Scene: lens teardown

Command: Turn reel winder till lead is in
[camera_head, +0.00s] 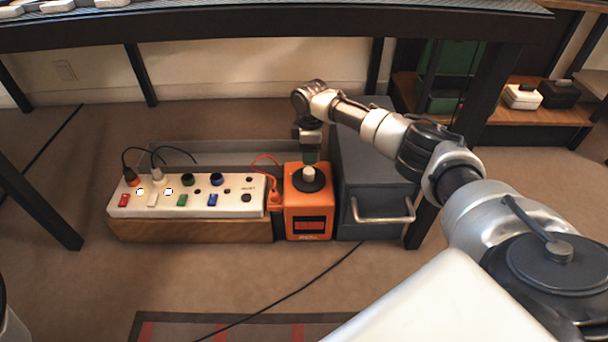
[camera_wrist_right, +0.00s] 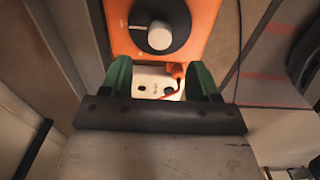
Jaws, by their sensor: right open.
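The reel winder is an orange box (camera_head: 308,222) on the floor with a dark display on its front. On its top is a black disc with a pale round knob (camera_head: 309,174); the knob also shows in the right wrist view (camera_wrist_right: 160,36). An orange lead (camera_head: 265,158) runs between the winder's left side and the white socket panel (camera_head: 232,200). My right gripper (camera_head: 310,157) hangs over the winder, close above or behind the knob. Its green fingers (camera_wrist_right: 161,82) are apart with nothing between them. My left gripper is in neither view.
The panel holds coloured switches and plugs with black cables (camera_head: 135,155). A grey cabinet with a metal handle (camera_head: 384,218) stands right of the winder. A dark table edge (camera_head: 250,33) crosses above. A black cable (camera_head: 300,288) lies on the open floor in front.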

